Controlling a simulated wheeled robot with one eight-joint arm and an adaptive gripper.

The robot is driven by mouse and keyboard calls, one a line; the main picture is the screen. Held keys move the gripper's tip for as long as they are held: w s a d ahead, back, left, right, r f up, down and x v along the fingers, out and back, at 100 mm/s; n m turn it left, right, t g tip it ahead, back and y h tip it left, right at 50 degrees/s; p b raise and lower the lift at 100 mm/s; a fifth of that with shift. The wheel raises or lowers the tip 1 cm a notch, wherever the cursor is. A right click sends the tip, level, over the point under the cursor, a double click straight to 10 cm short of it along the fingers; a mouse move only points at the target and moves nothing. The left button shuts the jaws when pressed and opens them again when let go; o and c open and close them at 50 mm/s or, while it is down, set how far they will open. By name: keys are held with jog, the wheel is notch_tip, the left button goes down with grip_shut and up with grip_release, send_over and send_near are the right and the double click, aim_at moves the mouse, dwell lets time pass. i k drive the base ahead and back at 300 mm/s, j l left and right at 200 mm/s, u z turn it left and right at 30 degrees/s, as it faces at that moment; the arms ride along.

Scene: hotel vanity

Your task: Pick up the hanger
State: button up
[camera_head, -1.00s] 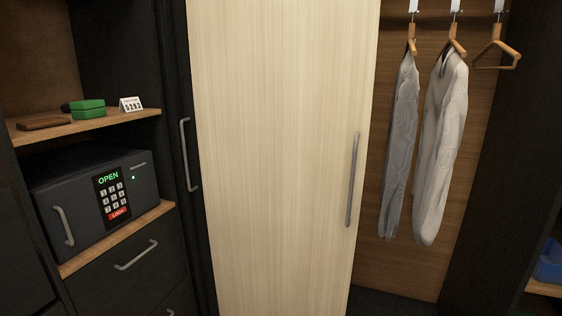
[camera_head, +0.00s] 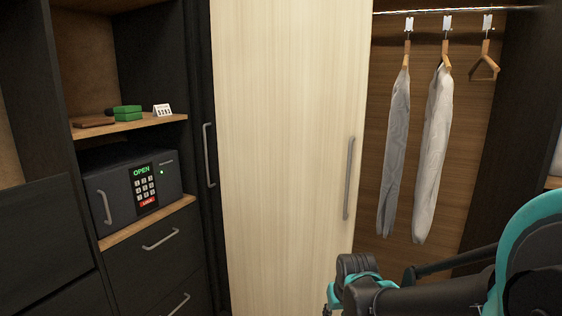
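An empty wooden hanger (camera_head: 485,69) hangs at the right end of the closet rail (camera_head: 460,10). To its left, two more hangers on the rail carry a grey garment (camera_head: 394,150) and a whitish garment (camera_head: 434,150). My dark and teal arm reaches in from the lower right, below the garments and well below and apart from the empty hanger. The fingertips of my gripper cannot be made out, so its opening is unclear.
A pale wood door (camera_head: 285,150) with a vertical handle (camera_head: 348,178) stands left of the hanging space. Further left are a safe (camera_head: 118,185) reading OPEN, a shelf (camera_head: 140,123) with a green box (camera_head: 127,112), and dark drawers (camera_head: 150,270). A dark wall panel (camera_head: 510,130) bounds the right side.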

aim_at(484, 49)
jog(key=z, duration=1.25)
